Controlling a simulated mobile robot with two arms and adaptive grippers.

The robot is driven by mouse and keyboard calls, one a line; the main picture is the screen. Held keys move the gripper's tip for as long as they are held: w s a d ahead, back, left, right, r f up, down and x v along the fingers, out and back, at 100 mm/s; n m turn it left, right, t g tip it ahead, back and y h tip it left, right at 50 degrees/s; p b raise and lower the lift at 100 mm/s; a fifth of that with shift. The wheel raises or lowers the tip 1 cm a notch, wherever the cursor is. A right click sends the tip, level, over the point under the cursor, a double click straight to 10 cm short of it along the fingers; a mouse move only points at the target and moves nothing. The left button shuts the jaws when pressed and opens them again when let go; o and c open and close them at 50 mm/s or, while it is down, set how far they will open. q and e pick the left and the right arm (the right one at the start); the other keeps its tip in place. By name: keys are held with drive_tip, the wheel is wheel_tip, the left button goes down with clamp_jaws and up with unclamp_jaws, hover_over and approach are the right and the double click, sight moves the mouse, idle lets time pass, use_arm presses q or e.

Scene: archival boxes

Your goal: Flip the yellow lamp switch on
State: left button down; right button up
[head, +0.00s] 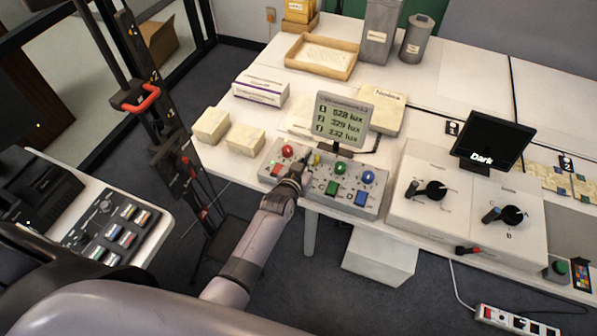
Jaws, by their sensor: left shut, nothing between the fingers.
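A grey switch panel (325,205) lies at the front edge of the white table. It carries a red knob (287,151) at the left, a green knob (340,168) and a blue knob (368,177) to the right. A small yellow lamp (316,159) shows between the red and green ones. My left gripper (299,167) is shut and empty, at the panel just in front of the yellow lamp. It hides the yellow switch, so I cannot tell the switch's position or whether they touch. My right gripper is not in view.
A lux display (342,119) stands behind the panel. A white console (405,215) with black dials and a "Dark" screen (491,140) stands to the right. Cream blocks (212,125) and a white box (261,91) sit left. A wooden tray (322,57) is farther back.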

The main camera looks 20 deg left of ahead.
use_arm(q)
drive_tip(key=b+v, duration=0.1)
drive_tip(key=v, duration=0.9)
drive_tip(key=shift+r, duration=0.2)
drive_tip(key=s+d+f+g+b, duration=0.15)
drive_tip(key=s+f, duration=0.25)
drive_tip(key=f, duration=0.5)
drive_tip(key=s+f+m+g, duration=0.1)
drive_tip(key=s+f+g, duration=0.3)
drive_tip(key=f, duration=0.5)
drive_tip(key=s+f+g+b, duration=0.1)
drive_tip(key=s+f, duration=0.4)
drive_tip(key=f, duration=0.4)
drive_tip(key=s+a+f+g, duration=0.2)
drive_tip(key=s+f, duration=0.4)
drive_tip(key=s, duration=0.4)
drive_tip(key=s+a+f+g+b, duration=0.1)
drive_tip(key=s+a+f+g, duration=0.1)
drive_tip(key=s+f, duration=0.4)
drive_tip(key=s+a+f+m+g+b, duration=0.1)
drive_tip(key=s+a+f+g, duration=0.2)
drive_tip(key=s, duration=1.1)
wheel_tip(320, 180, down, 3)
drive_tip(key=shift+f+y, duration=0.1)
drive_tip(key=shift+y, duration=0.2)
